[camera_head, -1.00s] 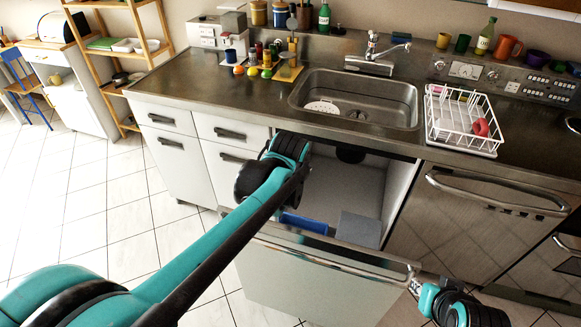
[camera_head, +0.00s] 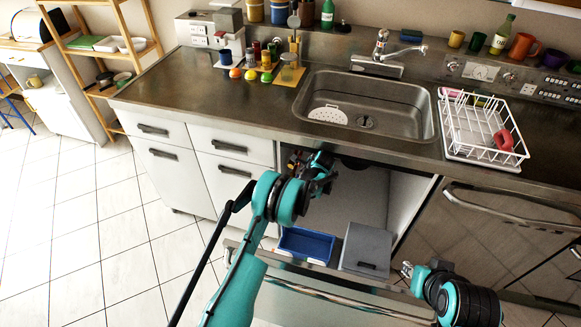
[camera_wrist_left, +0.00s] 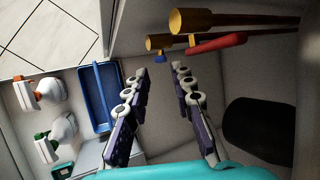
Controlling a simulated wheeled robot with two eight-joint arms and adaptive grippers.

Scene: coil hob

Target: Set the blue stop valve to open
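The blue stop valve (camera_wrist_left: 160,58) shows in the left wrist view as a small blue handle below the open end of a brass pipe. A longer red handle (camera_wrist_left: 217,44) lies to its right on a second brass pipe. My left gripper (camera_wrist_left: 160,70) is open and empty, its two fingers apart. In the wrist picture the blue handle sits just above and between the fingertips; I cannot tell whether they touch. In the head view my left gripper (camera_head: 322,168) is inside the cabinet under the sink, and the valve is not clearly seen. My right gripper (camera_head: 408,270) is at the drawer front, its fingers unclear.
The under-sink drawer is pulled out and holds a blue bin (camera_head: 306,245) and a grey lidded box (camera_head: 367,249). Spray bottles (camera_wrist_left: 62,128) stand on the left in the wrist view. A dark round part (camera_wrist_left: 258,132) is at the right. The sink (camera_head: 366,103) is above.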

